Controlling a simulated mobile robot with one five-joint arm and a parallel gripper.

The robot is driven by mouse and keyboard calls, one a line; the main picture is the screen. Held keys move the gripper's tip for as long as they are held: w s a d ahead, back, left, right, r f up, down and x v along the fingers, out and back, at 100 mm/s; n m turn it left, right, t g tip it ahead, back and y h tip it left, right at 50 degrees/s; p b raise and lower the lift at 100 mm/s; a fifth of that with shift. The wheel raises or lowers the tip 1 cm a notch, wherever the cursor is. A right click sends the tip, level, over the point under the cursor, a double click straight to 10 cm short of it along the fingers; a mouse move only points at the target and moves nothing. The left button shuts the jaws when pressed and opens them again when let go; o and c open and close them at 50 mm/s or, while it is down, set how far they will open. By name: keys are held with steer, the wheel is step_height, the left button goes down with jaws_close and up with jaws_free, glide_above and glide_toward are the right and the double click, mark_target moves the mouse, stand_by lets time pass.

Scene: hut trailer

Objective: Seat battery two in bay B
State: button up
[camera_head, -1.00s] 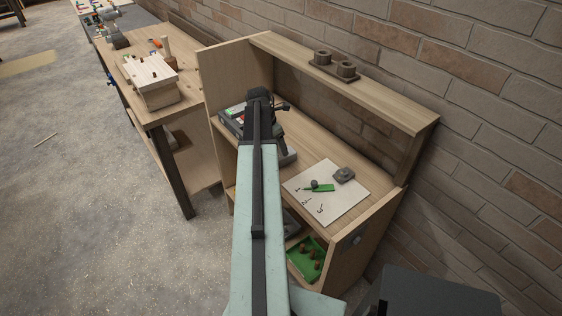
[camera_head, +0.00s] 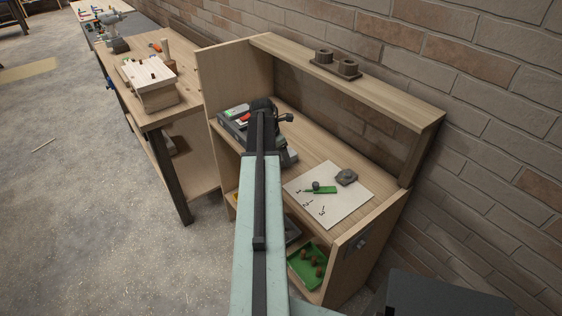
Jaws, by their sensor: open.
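A dark charger-like unit (camera_head: 232,116) with green and red parts stands at the left end of the wooden workbench, partly covered by my arm. I cannot make out its bays or tell whether batteries sit in it. My gripper (camera_head: 280,117) is at the far end of my arm, over the bench beside this unit. It is open, but its fingers are small and mostly hidden by the arm. No battery two can be clearly identified. A grey piece (camera_head: 290,155) shows just right of the arm, also partly covered.
A white sheet (camera_head: 335,210) with handwritten marks lies on the bench (camera_head: 305,150), with a green item (camera_head: 322,190) and a grey lump (camera_head: 346,177) on it. A green tray (camera_head: 308,265) sits below.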

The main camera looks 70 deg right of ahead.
jaws_close()
stand_by(0.3)
